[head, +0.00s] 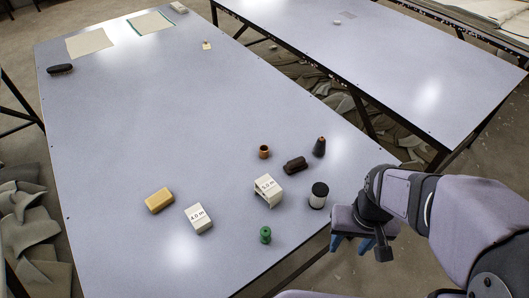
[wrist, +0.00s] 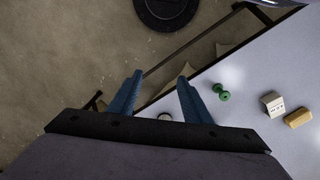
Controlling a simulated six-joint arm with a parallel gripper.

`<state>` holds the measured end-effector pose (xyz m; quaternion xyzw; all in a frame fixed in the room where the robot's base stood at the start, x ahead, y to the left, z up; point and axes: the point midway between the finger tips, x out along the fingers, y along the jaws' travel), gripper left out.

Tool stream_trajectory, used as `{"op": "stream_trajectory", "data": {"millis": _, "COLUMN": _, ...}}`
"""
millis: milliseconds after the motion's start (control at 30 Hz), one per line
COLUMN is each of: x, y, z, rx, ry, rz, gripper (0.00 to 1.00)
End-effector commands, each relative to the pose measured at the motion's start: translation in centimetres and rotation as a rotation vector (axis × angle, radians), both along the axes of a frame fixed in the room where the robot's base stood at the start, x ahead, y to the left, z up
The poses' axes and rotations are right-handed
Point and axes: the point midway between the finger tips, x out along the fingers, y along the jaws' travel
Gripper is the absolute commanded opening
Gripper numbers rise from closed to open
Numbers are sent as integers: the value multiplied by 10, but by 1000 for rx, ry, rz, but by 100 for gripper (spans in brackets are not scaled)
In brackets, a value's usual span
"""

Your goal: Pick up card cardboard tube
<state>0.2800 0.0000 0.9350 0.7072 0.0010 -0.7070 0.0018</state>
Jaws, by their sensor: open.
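A small brown cardboard tube (head: 264,152) stands upright on the grey-blue table (head: 140,110), near the right edge in the head view. I cannot make it out in the wrist view. My gripper (head: 352,246) is at the lower right of the head view, off the table's edge and well apart from the tube. In the wrist view its two blue fingers (wrist: 160,77) are spread with nothing held between them.
Near the tube are a dark brown object (head: 295,164), a dark cone (head: 319,147), a white box (head: 268,192), a black-and-white spool (head: 318,195) and a green spool (head: 265,235). A yellow block (head: 159,200) and another box (head: 198,218) lie left. The table's middle is clear.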

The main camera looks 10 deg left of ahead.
Motion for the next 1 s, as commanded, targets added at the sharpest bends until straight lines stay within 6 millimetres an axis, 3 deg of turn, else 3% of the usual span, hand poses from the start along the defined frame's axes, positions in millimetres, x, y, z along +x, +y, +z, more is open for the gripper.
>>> {"op": "stream_trajectory", "data": {"millis": 267, "x": 0, "y": 0, "z": 0, "rx": 0, "ry": 0, "rz": 0, "gripper": 44}}
{"op": "stream_trajectory", "data": {"millis": 300, "x": 0, "y": 0, "z": 0, "rx": 0, "ry": 0, "rz": 0, "gripper": 51}}
{"op": "stream_trajectory", "data": {"millis": 667, "x": 0, "y": 0, "z": 2, "rx": 0, "ry": -1, "rz": 0, "gripper": 51}}
{"op": "stream_trajectory", "data": {"millis": 1000, "x": 2, "y": 0, "z": 41, "rx": 0, "ry": -6, "rz": 0, "gripper": 51}}
